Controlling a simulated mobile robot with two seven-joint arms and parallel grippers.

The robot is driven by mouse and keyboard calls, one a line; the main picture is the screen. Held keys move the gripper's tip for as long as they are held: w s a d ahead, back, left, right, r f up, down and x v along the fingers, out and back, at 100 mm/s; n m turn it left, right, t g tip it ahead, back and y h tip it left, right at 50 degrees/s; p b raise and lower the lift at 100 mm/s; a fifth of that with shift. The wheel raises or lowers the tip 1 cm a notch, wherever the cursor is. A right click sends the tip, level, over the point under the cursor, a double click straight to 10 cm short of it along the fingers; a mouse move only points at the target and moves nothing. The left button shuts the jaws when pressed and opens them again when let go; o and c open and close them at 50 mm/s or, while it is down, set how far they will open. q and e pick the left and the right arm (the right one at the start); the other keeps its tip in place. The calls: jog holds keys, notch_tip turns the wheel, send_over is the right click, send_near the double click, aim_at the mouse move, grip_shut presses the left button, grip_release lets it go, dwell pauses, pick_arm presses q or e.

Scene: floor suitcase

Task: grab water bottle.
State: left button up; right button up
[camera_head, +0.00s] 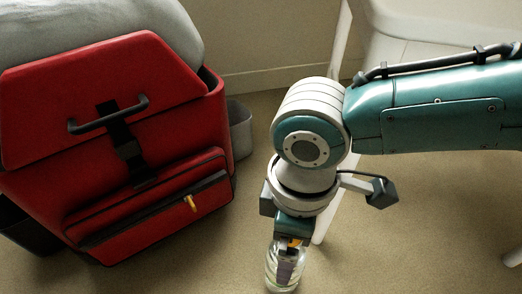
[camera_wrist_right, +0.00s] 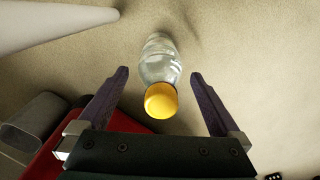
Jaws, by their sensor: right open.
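The clear water bottle (camera_wrist_right: 161,66) with a yellow cap (camera_wrist_right: 161,100) seems to stand upright on the floor. In the right wrist view it lies between the two dark fingers of my right gripper (camera_wrist_right: 159,74), with gaps on both sides. My right gripper is open and empty, pointing down over the bottle. In the head view the bottle (camera_head: 271,268) shows at the bottom edge, partly covered by the gripper's fingers and wrist. My left gripper is in neither view.
A red suitcase (camera_head: 120,75) with a black handle stands on the left. A grey bin (camera_head: 240,130) is behind it. White chair-like furniture (camera_head: 405,30) is at the back right. Carpet (camera_head: 420,230) to the right of the bottle is clear.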

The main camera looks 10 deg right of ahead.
notch_tip(320, 180, down, 2)
jog(key=shift+s+b, duration=0.1)
jog(key=shift+b, duration=0.25)
grip_shut()
dwell(0.5)
